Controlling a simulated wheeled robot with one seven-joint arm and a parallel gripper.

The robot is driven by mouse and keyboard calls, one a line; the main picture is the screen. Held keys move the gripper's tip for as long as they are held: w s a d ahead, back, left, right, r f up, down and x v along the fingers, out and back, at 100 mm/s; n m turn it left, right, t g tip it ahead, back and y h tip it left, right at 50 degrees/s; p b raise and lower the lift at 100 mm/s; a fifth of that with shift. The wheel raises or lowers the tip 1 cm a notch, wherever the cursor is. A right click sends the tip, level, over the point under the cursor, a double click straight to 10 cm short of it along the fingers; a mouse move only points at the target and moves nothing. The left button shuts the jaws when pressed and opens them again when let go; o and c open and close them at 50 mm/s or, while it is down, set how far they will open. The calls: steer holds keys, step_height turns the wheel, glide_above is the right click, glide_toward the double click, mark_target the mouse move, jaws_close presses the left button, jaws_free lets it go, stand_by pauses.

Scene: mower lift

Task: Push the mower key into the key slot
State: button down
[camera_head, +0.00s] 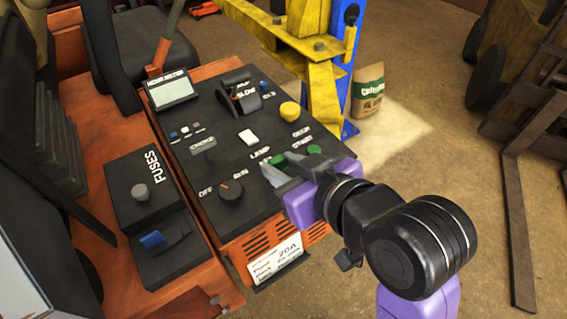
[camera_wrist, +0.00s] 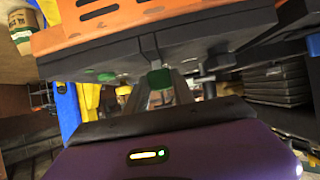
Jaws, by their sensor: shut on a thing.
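My gripper (camera_head: 276,164) reaches in from the right over the near right corner of the black control panel (camera_head: 185,125). Its grey fingers are shut on a small green piece (camera_head: 279,159), which I take to be the mower key. In the wrist view the green piece (camera_wrist: 160,78) sits between the fingertips (camera_wrist: 162,92), close against the panel. The key's shaft is not visible. The key slot is hidden by the fingers or cannot be made out. I cannot tell whether the key touches or enters a slot.
A green button (camera_head: 313,149) lies just beside the fingers. A yellow lift post (camera_head: 322,85) rises behind.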

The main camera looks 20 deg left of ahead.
steer(key=shift+f+b, duration=0.35)
steer(key=shift+f, duration=0.2)
steer(key=c, duration=1)
jaws_free()
steer(key=v, duration=0.7)
steer(key=shift+s+d+r+b, duration=0.15)
steer(key=shift+s+d+b, duration=0.05)
steer(key=shift+d+b, duration=0.15)
